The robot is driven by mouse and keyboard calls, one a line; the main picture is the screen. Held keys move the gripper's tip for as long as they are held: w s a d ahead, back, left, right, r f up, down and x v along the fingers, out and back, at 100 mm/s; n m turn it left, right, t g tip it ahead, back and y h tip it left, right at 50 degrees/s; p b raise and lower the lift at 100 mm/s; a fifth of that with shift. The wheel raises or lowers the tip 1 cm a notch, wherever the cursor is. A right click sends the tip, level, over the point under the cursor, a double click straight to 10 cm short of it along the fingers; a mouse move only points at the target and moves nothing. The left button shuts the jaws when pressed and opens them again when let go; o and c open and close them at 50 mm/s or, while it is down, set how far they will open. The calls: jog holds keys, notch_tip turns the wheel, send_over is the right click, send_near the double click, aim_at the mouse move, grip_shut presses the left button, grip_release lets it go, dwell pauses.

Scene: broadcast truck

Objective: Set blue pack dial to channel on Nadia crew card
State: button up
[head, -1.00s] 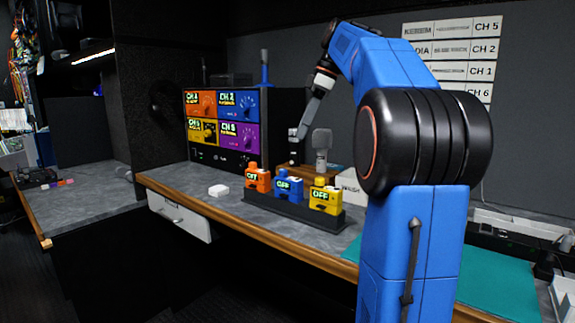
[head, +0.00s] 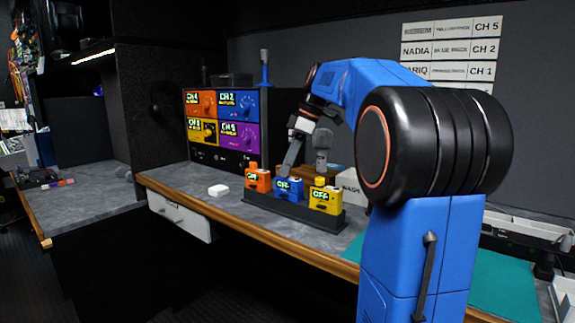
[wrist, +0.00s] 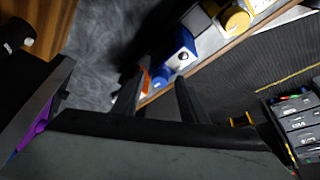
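The blue pack (head: 290,191) stands in the dark rack (head: 290,214) between the orange pack (head: 258,181) and the yellow pack (head: 325,198). Its display reads OFF. The wall card for Nadia (head: 450,49) reads CH 2. My gripper (head: 287,172) points down just above and behind the blue pack; I cannot tell if it touches. In the wrist view my gripper (wrist: 157,88) has its two dark fingers apart, with nothing clearly held between them. The blue pack (wrist: 180,52) shows beyond the fingertips with a small pale knob on it.
A grey microphone (head: 322,148) stands behind the packs, close to my gripper. The four-colour panel (head: 221,118) stands to the left, its blue section marked CH 2. The counter left of the rack is mostly clear.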

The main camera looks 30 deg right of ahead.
jog(key=shift+c, duration=0.5)
grip_shut()
jog(key=shift+s+m, duration=0.1)
jog(key=shift+m, duration=0.5)
jog(key=m, duration=0.1)
jog(key=m+t+h, duration=0.1)
jog(key=m, duration=0.2)
jog(key=shift+s+a+m+t+h, duration=0.15)
jog(key=shift+a+m+t+h, duration=0.15)
jog(key=m, duration=0.2)
jog(key=m+h, duration=0.1)
jog(key=m, duration=0.1)
jog(key=m+h, duration=0.1)
jog(key=shift+a+m, duration=0.25)
jog(key=shift+m, duration=0.15)
jog(key=shift+o, duration=0.5)
grip_release()
